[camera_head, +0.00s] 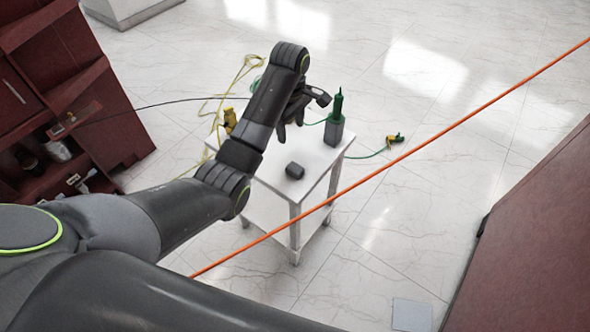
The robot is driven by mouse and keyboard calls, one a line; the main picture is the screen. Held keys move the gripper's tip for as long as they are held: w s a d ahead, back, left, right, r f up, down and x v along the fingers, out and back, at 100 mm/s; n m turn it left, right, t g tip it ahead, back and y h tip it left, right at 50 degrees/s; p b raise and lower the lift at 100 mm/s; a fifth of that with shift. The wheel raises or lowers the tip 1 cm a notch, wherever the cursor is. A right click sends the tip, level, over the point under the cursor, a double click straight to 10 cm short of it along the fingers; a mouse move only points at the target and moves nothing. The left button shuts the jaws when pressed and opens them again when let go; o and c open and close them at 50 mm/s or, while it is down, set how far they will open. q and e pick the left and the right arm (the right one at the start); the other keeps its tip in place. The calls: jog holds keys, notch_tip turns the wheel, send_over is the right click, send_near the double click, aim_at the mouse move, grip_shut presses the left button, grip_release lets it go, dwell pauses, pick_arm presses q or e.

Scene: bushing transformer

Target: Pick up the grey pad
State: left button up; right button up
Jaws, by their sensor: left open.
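A small dark grey block (294,171), which may be the grey pad, lies on the near part of the white table (316,176). A flat light grey square (412,315) lies on the floor at the bottom right; I cannot tell for certain which of the two is the pad. My left gripper (290,124) is open above the far part of the table, beyond the dark block and apart from it. My left arm hides part of the gripper and the table's left side. My right gripper is out of view.
A green pointed tool (336,106) stands in a grey holder (334,132) at the table's right corner. A yellow item (230,120) is left of my arm. An orange line (440,129) crosses the view. A red cabinet (75,100) stands left. Cables run around the table.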

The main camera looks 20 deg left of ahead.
pick_arm(q)
jog(key=b, duration=0.3)
send_over(294, 167)
jog(key=f, duration=1.1)
jog(key=shift+a+f, duration=0.15)
jog(key=shift+a, duration=0.15)
jog(key=shift+d+f, duration=0.15)
jog(key=shift+f, duration=1.35)
jog(key=shift+d+f, duration=0.15)
jog(key=shift+f, duration=1.3)
jog(key=shift+c, duration=0.3)
jog(key=c, duration=1)
